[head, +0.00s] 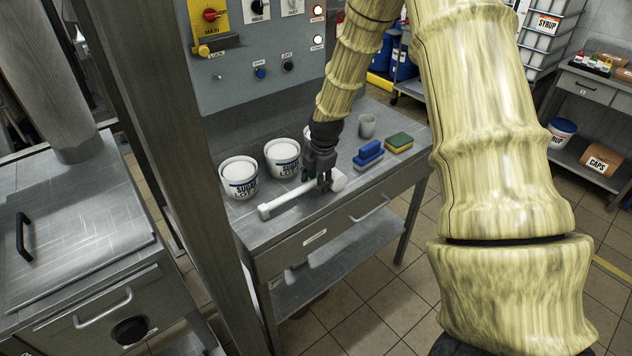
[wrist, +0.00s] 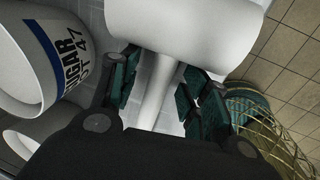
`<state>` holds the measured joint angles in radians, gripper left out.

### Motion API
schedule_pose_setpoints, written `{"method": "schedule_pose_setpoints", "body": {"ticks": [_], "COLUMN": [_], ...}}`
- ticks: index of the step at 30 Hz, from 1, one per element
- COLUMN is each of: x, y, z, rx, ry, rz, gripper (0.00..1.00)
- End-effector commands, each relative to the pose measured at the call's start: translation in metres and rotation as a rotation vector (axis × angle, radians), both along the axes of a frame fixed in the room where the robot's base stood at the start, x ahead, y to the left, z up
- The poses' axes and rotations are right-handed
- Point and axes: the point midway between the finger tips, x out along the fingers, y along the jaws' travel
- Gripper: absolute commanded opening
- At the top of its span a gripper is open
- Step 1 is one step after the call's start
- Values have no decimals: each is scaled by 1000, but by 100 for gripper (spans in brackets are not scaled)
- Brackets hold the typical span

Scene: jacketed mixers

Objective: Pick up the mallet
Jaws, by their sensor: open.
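The white mallet (head: 290,199) lies on the steel table, its thick head (head: 339,180) toward the right and its handle running to the front left. My gripper (head: 320,185) is low over the table at the head end of the handle. In the wrist view, my gripper (wrist: 161,88) is open, with its green finger pads on either side of the white handle (wrist: 152,97), just below the large mallet head (wrist: 180,28). I see gaps between the pads and the handle. In the head view my gripper hides part of the handle.
One tub (wrist: 35,60) is close at left in the wrist view. A blue brush (head: 368,155), a yellow-green sponge (head: 399,142) and a grey cup (head: 367,125) are to the right. A post (head: 190,150) stands left of the table.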

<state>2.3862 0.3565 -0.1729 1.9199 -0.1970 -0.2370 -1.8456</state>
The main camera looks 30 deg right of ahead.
Motion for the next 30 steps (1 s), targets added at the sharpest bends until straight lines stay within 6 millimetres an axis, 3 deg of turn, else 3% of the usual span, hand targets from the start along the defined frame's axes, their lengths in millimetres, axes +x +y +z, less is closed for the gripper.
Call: {"method": "schedule_pose_setpoints", "body": {"ticks": [7, 12, 15, 30], "x": [0, 0, 0, 1], "y": [0, 0, 0, 0], "z": [-1, -1, -1, 11], "rx": [0, 0, 0, 0], "ry": [0, 0, 0, -1], "rz": [0, 0, 0, 1], "gripper": [44, 13, 0, 0]}}
